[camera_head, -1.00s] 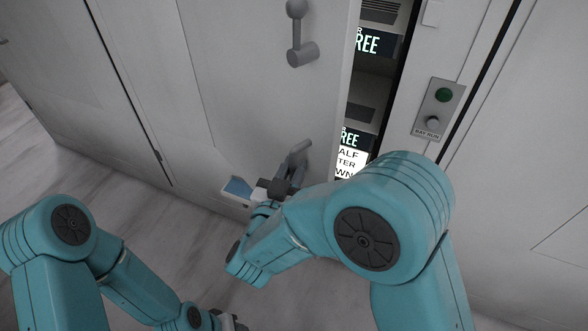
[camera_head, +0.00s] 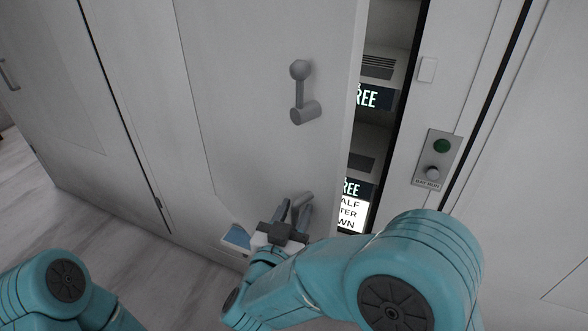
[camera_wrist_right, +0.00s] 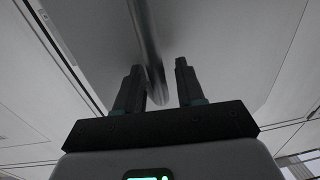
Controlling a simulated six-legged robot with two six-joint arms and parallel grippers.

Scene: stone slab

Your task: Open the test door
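The pale grey test door (camera_head: 250,120) stands ajar, with a gap along its right edge. An upper lever handle (camera_head: 300,95) sits on its face. A lower grey bar handle (camera_head: 303,198) is near the bottom. My right gripper (camera_head: 292,212) is at the lower handle. In the right wrist view, the handle bar (camera_wrist_right: 147,40) runs down between the two parted dark fingers of the right gripper (camera_wrist_right: 158,82), with clear space on the right finger's side. Contact with the left finger cannot be told. My left gripper is out of view.
Lit "REE" signs (camera_head: 374,98) and a white notice (camera_head: 352,214) show inside the gap. A panel with a green button and knob (camera_head: 437,158) is on the frame at right. A blue-and-white item (camera_head: 237,236) is beside the right gripper. Floor is open at left.

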